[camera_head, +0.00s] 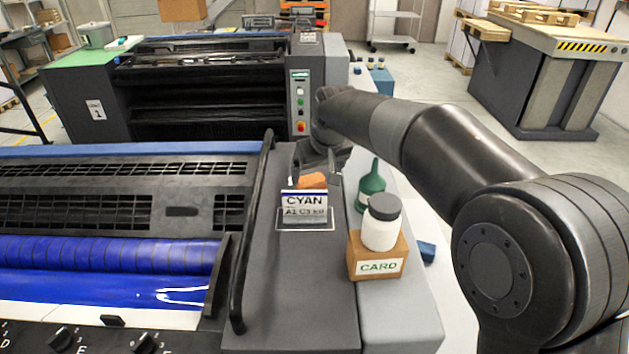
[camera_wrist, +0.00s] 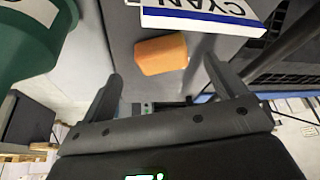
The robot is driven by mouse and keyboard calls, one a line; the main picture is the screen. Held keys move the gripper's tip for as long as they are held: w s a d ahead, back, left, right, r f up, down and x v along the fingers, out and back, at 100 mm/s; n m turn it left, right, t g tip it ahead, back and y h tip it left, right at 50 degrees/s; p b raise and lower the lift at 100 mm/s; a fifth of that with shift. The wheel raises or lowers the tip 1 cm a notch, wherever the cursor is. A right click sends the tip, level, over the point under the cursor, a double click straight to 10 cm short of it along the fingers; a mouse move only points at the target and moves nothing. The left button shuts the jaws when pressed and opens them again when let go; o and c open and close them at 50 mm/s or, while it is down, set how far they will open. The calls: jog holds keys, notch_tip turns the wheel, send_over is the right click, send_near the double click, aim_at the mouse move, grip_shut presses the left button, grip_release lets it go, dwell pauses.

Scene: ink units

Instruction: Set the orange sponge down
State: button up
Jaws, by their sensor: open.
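The orange sponge (camera_head: 313,180) is a small block on the grey top of the press's side housing (camera_head: 290,265), just behind the CYAN sign (camera_head: 304,203), which hides its lower part in the head view. In the wrist view the sponge (camera_wrist: 160,54) shows whole against the grey top, close to the CYAN sign (camera_wrist: 205,15). My gripper (camera_head: 317,168) is above and around the sponge's far side. In the wrist view its two fingers (camera_wrist: 162,74) are spread wide, with the sponge ahead between their tips and no finger touching it.
A green bottle (camera_head: 370,186) stands close to the right of my gripper. A white jar with a grey lid (camera_head: 381,222) stands on a CARD box (camera_head: 378,257) nearer the front. A dark rail (camera_head: 252,230) runs along the left. Grey top in front of the sign is clear.

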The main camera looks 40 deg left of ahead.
jog(key=w+v, duration=0.1)
jog(key=v, duration=0.5)
jog(key=shift+s, duration=0.5)
jog(key=shift+d+r, duration=0.1)
jog(key=shift+r, duration=0.05)
jog(key=w+d+r+m+t+h, duration=0.1)
jog(key=w+d+r+m, duration=0.15)
jog(key=d, duration=0.95)
jog(key=w+d+r+m+t, duration=0.1)
jog(key=w+d+r+m, duration=0.2)
jog(key=d, duration=0.8)
jog(key=s+d+m+t+h, duration=0.1)
jog(key=s+d+m, duration=0.2)
jog(key=d, duration=1.5)
jog(key=s+d+f+m+h, duration=0.1)
jog(key=s+d+f+m, duration=0.1)
jog(key=s+d+f, duration=0.2)
jog(key=s+d+f+m+h, duration=0.1)
jog(key=s+d+f+m, duration=0.2)
jog(key=s+d, duration=0.5)
jog(key=d+f, duration=0.1)
jog(key=d, duration=0.4)
jog(key=shift+s+d+f+t, duration=0.2)
jog(key=shift+s+f+t, duration=0.15)
jog(key=shift+s+t, duration=0.05)
